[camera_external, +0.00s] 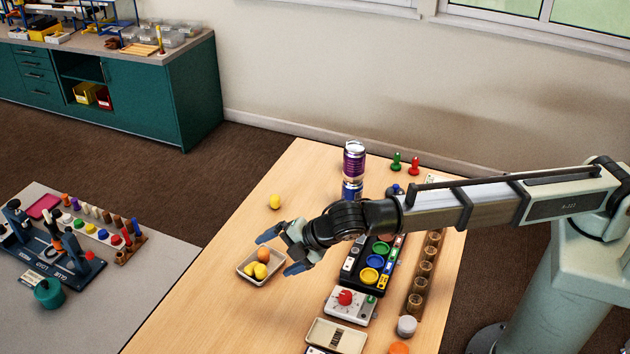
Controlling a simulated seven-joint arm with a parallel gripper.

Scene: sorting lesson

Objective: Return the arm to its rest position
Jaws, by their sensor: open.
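My gripper (281,252) is open, with its two blue-grey fingers spread apart. It sits above the right side of a small pale tray (247,275) on the wooden table (215,304). Nothing shows between the fingers, though the gap is small in this view. My arm reaches in from the right, low over the table. It hides part of the table's middle.
A yellow ball (275,202) lies loose behind the tray. Stacked cans (353,162), a black tray of coloured dishes (372,262), a rack of round cups (421,270) and a box with a red knob (348,304) stand near my arm. The table's front left is clear.

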